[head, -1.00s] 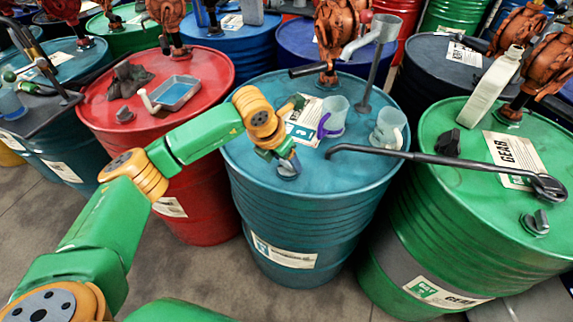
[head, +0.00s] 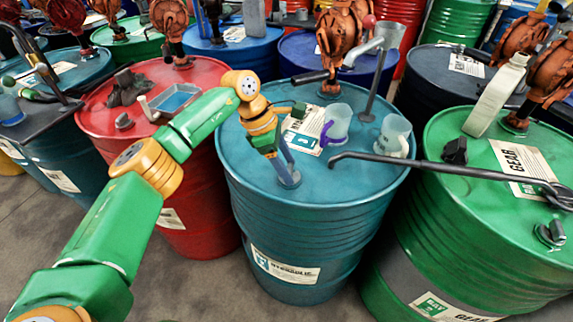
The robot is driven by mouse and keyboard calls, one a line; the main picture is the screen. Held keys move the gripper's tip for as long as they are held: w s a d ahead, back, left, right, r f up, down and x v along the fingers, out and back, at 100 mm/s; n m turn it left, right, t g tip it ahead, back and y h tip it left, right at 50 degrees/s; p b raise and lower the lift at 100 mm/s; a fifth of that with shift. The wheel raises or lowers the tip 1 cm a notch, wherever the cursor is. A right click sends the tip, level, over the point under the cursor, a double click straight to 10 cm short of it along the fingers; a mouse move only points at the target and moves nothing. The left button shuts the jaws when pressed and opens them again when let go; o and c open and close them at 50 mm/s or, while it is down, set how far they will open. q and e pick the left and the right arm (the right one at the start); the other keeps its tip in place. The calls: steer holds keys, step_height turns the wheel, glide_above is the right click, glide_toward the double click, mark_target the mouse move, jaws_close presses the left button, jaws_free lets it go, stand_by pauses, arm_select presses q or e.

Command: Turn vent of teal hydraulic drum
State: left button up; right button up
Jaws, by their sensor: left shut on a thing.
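The teal hydraulic drum (head: 300,235) stands upright in the middle of the head view, with a white label on its side. My left gripper (head: 288,176) points down at the near part of its lid. Its fingers are shut on the vent (head: 290,182), a small grey fitting on the lid, mostly hidden by the fingers. My right gripper is not in view.
On the teal lid are a purple-handled jug (head: 337,122), a clear jug (head: 394,134), a paper label and an orange hand pump (head: 335,45). A long dark bar (head: 440,167) reaches from the green drum (head: 440,230) over the teal lid's right edge. A red drum (head: 195,190) stands at left, holding a metal tray (head: 176,98).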

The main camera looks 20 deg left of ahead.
arm_select(q)
steer(key=shift+w+m+g, duration=0.1)
steer(key=shift+m+g, duration=0.5)
steer(key=shift+m, duration=0.9)
steer(key=o, duration=1.4)
steer(key=shift+r, duration=0.1)
